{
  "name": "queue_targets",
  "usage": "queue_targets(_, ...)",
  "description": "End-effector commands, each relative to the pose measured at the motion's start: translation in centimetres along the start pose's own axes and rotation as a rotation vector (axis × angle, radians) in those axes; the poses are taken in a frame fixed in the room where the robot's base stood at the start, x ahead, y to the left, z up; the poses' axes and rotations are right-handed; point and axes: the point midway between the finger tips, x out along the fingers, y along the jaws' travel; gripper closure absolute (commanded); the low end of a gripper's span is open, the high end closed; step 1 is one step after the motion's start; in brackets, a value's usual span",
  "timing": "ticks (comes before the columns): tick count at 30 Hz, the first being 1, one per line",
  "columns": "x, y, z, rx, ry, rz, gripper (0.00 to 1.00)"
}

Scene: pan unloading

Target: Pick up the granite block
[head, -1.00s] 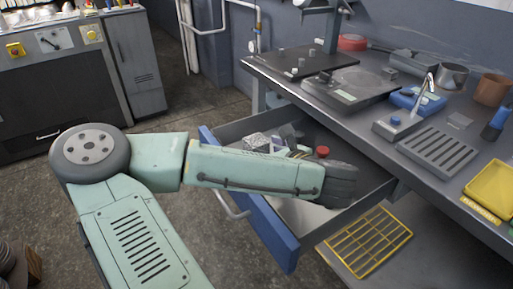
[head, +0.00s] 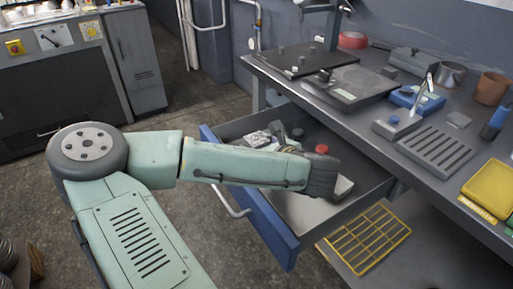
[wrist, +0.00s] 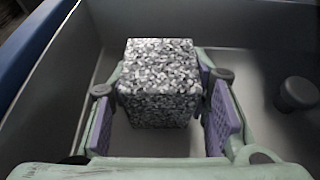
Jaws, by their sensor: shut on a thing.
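The granite block (wrist: 160,85) is a black-and-white speckled cube, seen large in the middle of the wrist view. My gripper (wrist: 163,82) has its purple-padded fingers on the left and right sides of the block and is shut on it. In the head view the block (head: 257,138) shows near the left inner corner of the open drawer (head: 230,129), partly hidden by my arm. My forearm hides most of the gripper there. I cannot tell whether the block's underside is clear of the drawer floor.
A dark round knob-like object (wrist: 298,93) stands right of the block. A red-topped item (head: 321,149) and a pale item (head: 343,187) lie farther right in the drawer. The blue drawer front (head: 268,222) and the bench (head: 355,118) flank the space. A yellow rack (head: 368,241) lies below.

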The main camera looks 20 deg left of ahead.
Motion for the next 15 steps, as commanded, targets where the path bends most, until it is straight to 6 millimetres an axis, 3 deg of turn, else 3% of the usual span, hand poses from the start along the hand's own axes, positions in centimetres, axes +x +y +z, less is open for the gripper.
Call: queue_targets(15, -0.01, 0.0, 0.0, 0.0, 0.0, 0.0, 0.99)
